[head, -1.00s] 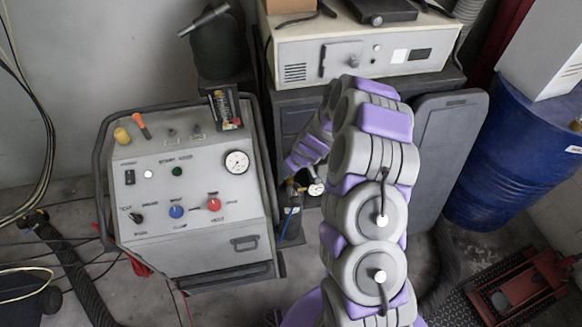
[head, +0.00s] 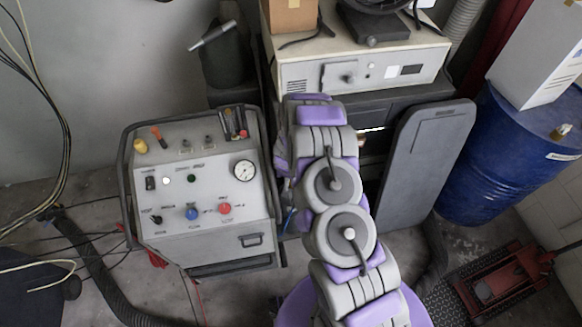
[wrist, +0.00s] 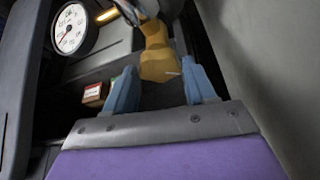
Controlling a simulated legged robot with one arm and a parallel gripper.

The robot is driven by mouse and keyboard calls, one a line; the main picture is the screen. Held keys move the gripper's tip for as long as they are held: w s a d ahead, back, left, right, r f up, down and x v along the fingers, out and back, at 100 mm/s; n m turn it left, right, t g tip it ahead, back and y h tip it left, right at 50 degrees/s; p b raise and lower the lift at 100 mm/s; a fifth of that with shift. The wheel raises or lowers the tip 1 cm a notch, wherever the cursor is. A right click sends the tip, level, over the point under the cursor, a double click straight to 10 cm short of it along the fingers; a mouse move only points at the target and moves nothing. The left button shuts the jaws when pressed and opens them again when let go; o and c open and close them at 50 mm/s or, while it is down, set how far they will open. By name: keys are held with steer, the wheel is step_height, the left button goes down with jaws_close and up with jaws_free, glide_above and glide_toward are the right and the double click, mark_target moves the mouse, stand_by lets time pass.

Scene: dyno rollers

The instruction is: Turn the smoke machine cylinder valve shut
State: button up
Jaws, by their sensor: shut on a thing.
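In the wrist view, my gripper (wrist: 158,66) has two blue fingers, one on each side of a brass-coloured valve part (wrist: 157,42). It is shut on this part, though the exact contact with the fingertips is hard to see. The part widens towards my gripper and narrows away from it. In the head view, my purple and grey arm (head: 335,200) stands in front of the cylinder and hides the cylinder, the valve and my gripper.
The grey control machine (head: 205,215), with knobs and a gauge (head: 244,170), stands close left of my arm. A white unit (head: 360,70) sits on a dark cabinet behind. A grey panel (head: 428,150) leans to the right, near a blue drum (head: 515,160).

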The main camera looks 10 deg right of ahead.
steer(key=shift+a+r+m+p, duration=0.1)
steer(key=shift+m+p, duration=0.5)
steer(key=shift+p, duration=0.5)
steer(key=shift+h+p, duration=0.3)
steer(key=shift+p, duration=0.05)
steer(key=o, duration=1)
steer(key=shift+a, duration=0.1)
steer(key=shift+f+b, duration=0.3)
steer(key=shift+b, duration=0.5)
